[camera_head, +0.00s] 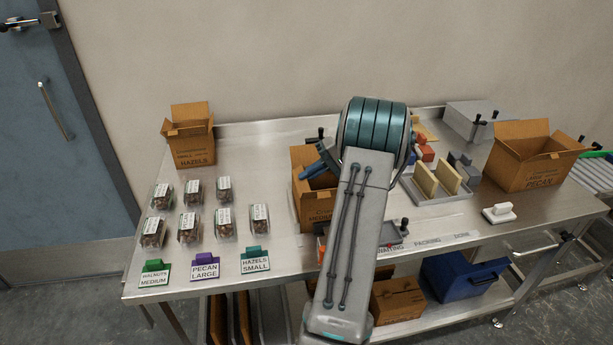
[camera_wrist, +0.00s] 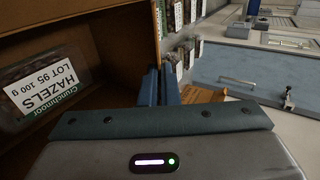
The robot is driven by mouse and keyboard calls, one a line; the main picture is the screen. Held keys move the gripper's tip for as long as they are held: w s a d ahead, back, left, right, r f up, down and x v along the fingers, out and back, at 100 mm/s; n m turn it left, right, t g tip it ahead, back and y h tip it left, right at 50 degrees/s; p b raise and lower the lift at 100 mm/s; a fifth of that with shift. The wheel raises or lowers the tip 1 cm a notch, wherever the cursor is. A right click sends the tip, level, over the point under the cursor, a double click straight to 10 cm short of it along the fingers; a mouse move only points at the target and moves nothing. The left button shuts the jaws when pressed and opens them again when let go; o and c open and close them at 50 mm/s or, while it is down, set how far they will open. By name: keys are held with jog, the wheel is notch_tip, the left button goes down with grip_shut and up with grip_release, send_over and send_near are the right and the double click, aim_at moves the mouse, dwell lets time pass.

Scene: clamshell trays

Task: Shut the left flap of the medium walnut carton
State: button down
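The brown carton (camera_head: 316,207) stands open at the middle of the table; its printed side is partly hidden by my arm, and "MEDIUM" is only partly legible. Its back flap (camera_head: 306,155) stands up. My gripper (camera_head: 304,174) reaches over the opening, with its blue fingers at the carton's left edge. In the wrist view the fingers (camera_wrist: 158,88) are close together, at the end of a brown cardboard wall (camera_wrist: 130,35); I see no clear gap, and cannot tell whether they touch the left flap. A clamshell labelled HAZELS (camera_wrist: 42,88) lies inside the carton.
A HAZELS carton (camera_head: 192,143) stands open at back left. Several clamshell trays (camera_head: 188,228) stand left of the middle carton, behind label stands (camera_head: 205,268). A PECAN carton (camera_head: 525,160) stands open at right. A divided grey tray (camera_head: 440,192) sits right of my arm.

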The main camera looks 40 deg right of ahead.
jog(key=shift+s+d+f+t+y+b, duration=0.1)
jog(key=shift+f+t+y+b, duration=0.25)
jog(key=shift+y, duration=0.45)
jog(key=c, duration=1.6)
grip_release()
jog(key=shift+c, duration=0.2)
jog(key=s+d+r+b, duration=0.2)
jog(key=s+d+r, duration=0.2)
jog(key=s+r, duration=0.6)
jog(key=shift+s+r, duration=0.4)
jog(key=shift+r, duration=0.1)
